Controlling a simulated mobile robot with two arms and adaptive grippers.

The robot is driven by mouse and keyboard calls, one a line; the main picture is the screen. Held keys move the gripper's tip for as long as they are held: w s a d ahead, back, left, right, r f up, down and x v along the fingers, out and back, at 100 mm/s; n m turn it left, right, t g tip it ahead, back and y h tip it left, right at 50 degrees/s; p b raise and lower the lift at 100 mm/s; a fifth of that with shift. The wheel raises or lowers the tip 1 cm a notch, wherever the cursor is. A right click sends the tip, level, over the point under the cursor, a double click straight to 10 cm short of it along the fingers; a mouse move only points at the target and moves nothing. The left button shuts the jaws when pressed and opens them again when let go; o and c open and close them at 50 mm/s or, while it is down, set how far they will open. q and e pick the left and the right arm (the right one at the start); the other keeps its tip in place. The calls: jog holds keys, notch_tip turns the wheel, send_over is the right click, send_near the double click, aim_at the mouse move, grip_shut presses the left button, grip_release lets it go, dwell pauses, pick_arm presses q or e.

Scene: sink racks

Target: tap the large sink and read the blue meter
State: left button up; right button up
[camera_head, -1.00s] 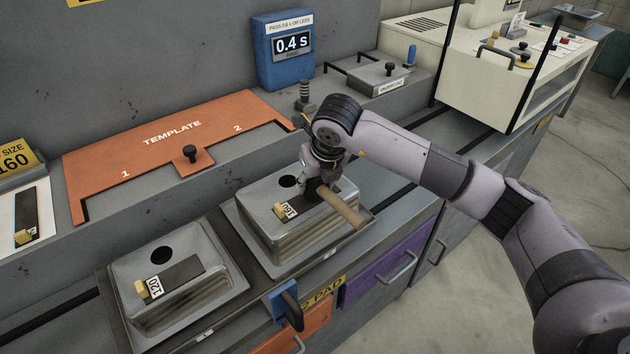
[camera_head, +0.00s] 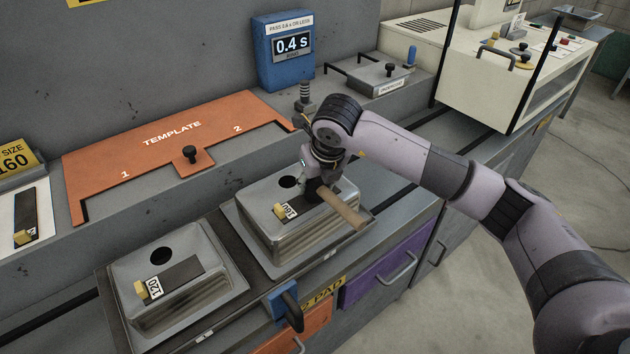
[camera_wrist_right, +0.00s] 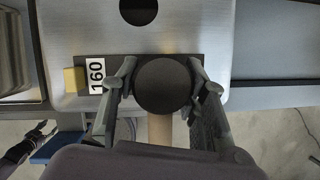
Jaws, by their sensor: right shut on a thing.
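The sink on the right (camera_head: 270,228), the bigger of two upturned steel sinks, lies on the bench with a drain hole and a dark strip tagged 160 on top. My right gripper (camera_head: 318,190) is over it, shut on a mallet with a wooden handle (camera_head: 343,207) and a round dark head (camera_wrist_right: 162,87). The head is at the dark strip; I cannot tell whether it touches. The blue meter (camera_head: 284,70) behind reads 0.4 s. A dark, small shape at the lower left of the wrist view may be my left gripper (camera_wrist_right: 38,133); its jaws are unclear.
A smaller upturned sink (camera_head: 170,255) with a strip tagged 120 lies to the left. An orange template plate (camera_head: 150,150) is on the ledge behind. A blue clamp (camera_head: 283,300) with a black handle is at the bench front. A cream machine (camera_head: 470,75) stands at the right.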

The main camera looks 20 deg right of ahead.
jog(key=shift+r+p, duration=0.45)
jog(key=shift+r, duration=0.4)
jog(key=shift+r+p, duration=1.05)
jog(key=shift+r, duration=1.6)
jog(key=shift+f, duration=0.1)
jog(key=shift+s+f+n+y, duration=0.3)
jog(key=shift+s+n+y, duration=0.15)
jog(key=shift+n, duration=0.35)
jog(key=s+d+f+n+g, duration=0.1)
jog(key=s+n+g, duration=0.3)
jog(key=s+n, duration=0.6)
jog(key=s+d+f+n+g+h, duration=0.1)
jog(key=s+n+g, duration=0.3)
jog(key=s+n, duration=0.6)
jog(key=f+n, duration=0.1)
jog(key=n, duration=1.2)
jog(key=shift+s+f+g, duration=0.15)
jog(key=shift+s+g, duration=0.05)
jog(key=shift+g, duration=0.2)
